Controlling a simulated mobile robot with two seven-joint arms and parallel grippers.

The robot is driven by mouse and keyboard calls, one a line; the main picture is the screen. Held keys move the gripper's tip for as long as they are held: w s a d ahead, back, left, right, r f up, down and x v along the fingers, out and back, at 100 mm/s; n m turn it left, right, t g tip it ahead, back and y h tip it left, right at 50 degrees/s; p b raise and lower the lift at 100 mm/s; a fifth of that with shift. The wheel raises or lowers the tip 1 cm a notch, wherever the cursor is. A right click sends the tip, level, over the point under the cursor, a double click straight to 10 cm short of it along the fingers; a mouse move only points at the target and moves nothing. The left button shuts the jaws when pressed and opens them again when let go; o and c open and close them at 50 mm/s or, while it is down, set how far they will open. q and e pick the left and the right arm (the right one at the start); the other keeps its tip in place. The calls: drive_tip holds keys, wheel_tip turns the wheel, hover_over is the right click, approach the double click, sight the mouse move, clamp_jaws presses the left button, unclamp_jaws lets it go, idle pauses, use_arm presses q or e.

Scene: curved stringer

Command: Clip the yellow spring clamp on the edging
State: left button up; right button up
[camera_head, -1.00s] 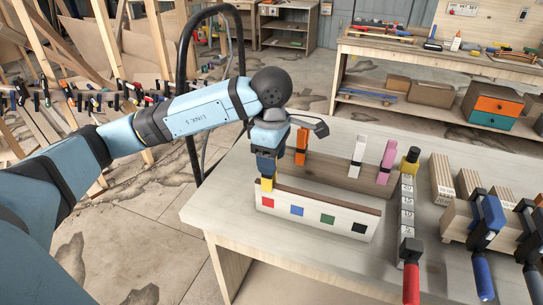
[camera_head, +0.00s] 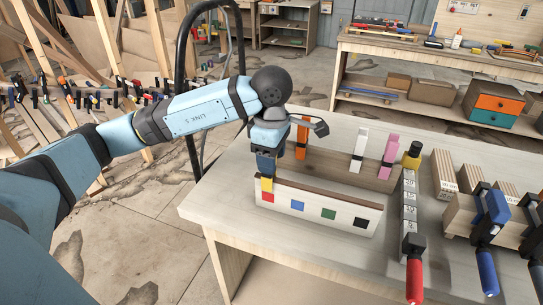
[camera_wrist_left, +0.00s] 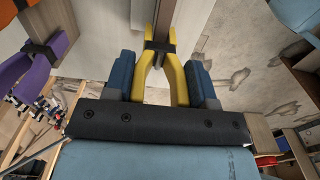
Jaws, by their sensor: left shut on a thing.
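The yellow spring clamp (camera_head: 267,184) is at the left end of the white board (camera_head: 315,218), just above its red square. A dark brown edging (camera_head: 335,197) runs along the board's top. My left gripper (camera_head: 266,168) is above the board, pointing down, shut on the clamp. In the left wrist view, the yellow clamp (camera_wrist_left: 172,82) has its two handles between my blue fingers (camera_wrist_left: 160,85). Its far end meets the dark edging strip (camera_wrist_left: 167,18); whether the jaws grip it is unclear. My right gripper is not in view.
Orange (camera_head: 302,137), white (camera_head: 359,147) and pink (camera_head: 389,152) clamps stand on a wooden rail behind the board. A purple clamp (camera_wrist_left: 38,55) shows in the left wrist view. A red-handled bar clamp (camera_head: 414,278) is at the right. The table front is clear.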

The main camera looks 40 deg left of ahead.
use_arm(q)
drive_tip(key=shift+f+b, duration=0.55)
drive_tip(key=shift+b, duration=0.1)
drive_tip(key=o, duration=1.1)
drive_tip(key=shift+o, duration=0.2)
